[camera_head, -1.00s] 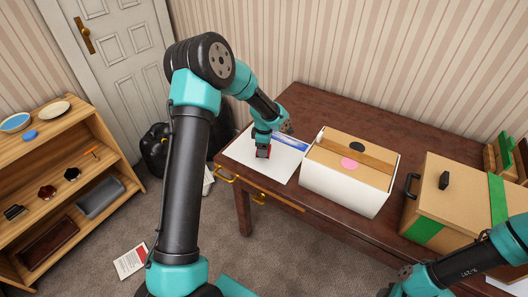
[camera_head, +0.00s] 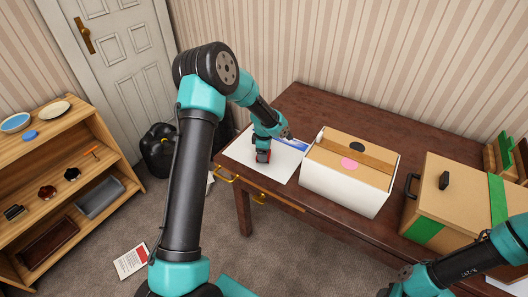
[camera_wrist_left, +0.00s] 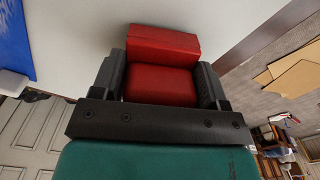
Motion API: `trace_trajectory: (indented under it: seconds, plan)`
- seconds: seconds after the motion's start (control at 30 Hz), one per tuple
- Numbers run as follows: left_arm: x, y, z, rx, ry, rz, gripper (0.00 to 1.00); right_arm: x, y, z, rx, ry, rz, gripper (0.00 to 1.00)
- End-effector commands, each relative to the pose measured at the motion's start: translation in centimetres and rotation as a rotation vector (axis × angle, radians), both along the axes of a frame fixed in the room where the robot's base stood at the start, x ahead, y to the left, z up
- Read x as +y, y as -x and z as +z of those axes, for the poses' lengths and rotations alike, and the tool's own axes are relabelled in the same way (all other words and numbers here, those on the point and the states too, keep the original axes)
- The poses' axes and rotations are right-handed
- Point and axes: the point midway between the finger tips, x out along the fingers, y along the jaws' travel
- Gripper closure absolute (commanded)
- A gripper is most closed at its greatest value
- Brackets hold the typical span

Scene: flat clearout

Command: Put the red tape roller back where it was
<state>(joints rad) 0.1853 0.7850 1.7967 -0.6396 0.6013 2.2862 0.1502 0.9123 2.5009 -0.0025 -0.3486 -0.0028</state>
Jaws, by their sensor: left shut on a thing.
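The red tape roller (camera_wrist_left: 161,62) is between the two dark fingers of my left gripper (camera_wrist_left: 161,85) in the left wrist view, and the fingers are shut on it. In the head view the roller (camera_head: 263,157) shows as a small red piece under my left gripper (camera_head: 263,152), low over or on the white sheet (camera_head: 240,151) on the desk. I cannot tell whether it touches the sheet. My right arm comes in at the lower right, and its fingertips are outside the frame.
A blue flat item (camera_head: 291,144) lies on the sheet. A white box (camera_head: 340,190) with cardboard flaps stands right of it, and a cardboard box with green tape (camera_head: 450,190) further right. A wooden shelf (camera_head: 65,185) stands at left. The desk's back (camera_head: 340,112) is clear.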

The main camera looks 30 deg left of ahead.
Motion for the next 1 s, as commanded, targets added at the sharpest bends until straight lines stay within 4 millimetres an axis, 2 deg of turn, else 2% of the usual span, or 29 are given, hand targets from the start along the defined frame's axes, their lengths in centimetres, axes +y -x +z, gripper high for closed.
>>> trace_trajectory:
  seconds: [0.1, 0.13, 0.37, 0.73, 0.87, 1.0]
  plan:
    - [0.0, 0.0, -0.3, 0.0, 0.0, 0.0, 0.58, 0.0, 0.0, 0.0, 0.0, 0.0, 0.0, 0.57]
    - [0.0, 0.0, -0.3, 0.0, 0.0, 0.0, 0.3, 0.0, 0.0, 0.0, 0.0, 0.0, 0.0, 0.57]
    - [0.0, 0.0, -0.2, 0.0, 0.0, 0.0, 0.08, 0.0, 0.0, 0.0, 0.0, 0.0, 0.0, 0.57]
    - [0.0, 0.0, 0.2, -0.001, 0.0, 0.0, 0.07, 0.0, 0.0, 0.0, 0.0, 0.0, 0.0, 0.57]
    - [0.0, -0.1, 1.5, -0.002, -0.002, 0.0, 0.07, 0.0, 0.0, 0.0, 0.0, 0.0, 0.0, 0.57]
    - [0.0, -0.1, 3.7, -0.004, -0.001, 0.0, 0.07, 0.0, 0.0, 0.0, 0.0, 0.0, 0.0, 0.57]
